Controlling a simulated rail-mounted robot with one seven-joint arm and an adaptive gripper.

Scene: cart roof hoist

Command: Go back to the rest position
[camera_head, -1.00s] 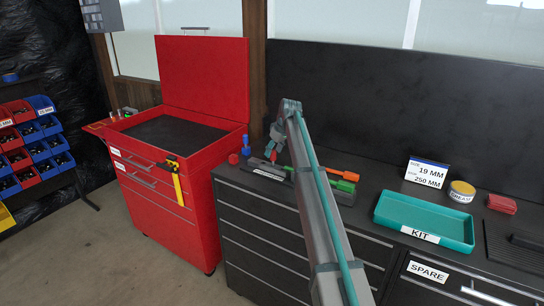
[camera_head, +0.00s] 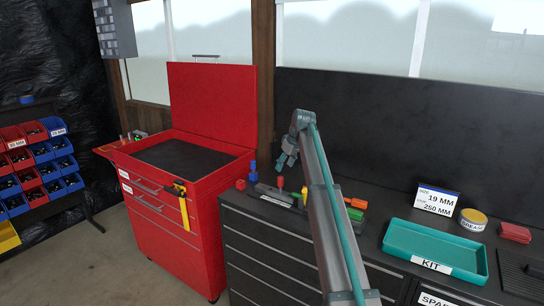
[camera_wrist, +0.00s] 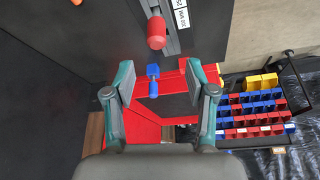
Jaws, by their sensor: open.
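My gripper (camera_head: 287,152) is at the end of my raised arm, above the dark workbench, in the head view. In the wrist view my gripper (camera_wrist: 158,92) shows its two pads wide apart with nothing held between them. A blue-handled tool (camera_wrist: 152,80) appears between the pads in that view but stands beyond them. A red round handle (camera_wrist: 156,32) shows farther up in the same view. On the bench, the tool rack (camera_head: 275,194) holds tools with blue, red, green and orange handles, partly hidden behind my arm.
A red tool cart (camera_head: 165,240) with its lid up stands left of the bench (camera_head: 265,245). A teal KIT tray (camera_head: 440,243), a size sign (camera_head: 436,203), a grease tin (camera_head: 472,220) and a red block (camera_head: 515,233) are at right. Bins (camera_head: 38,170) stand far left.

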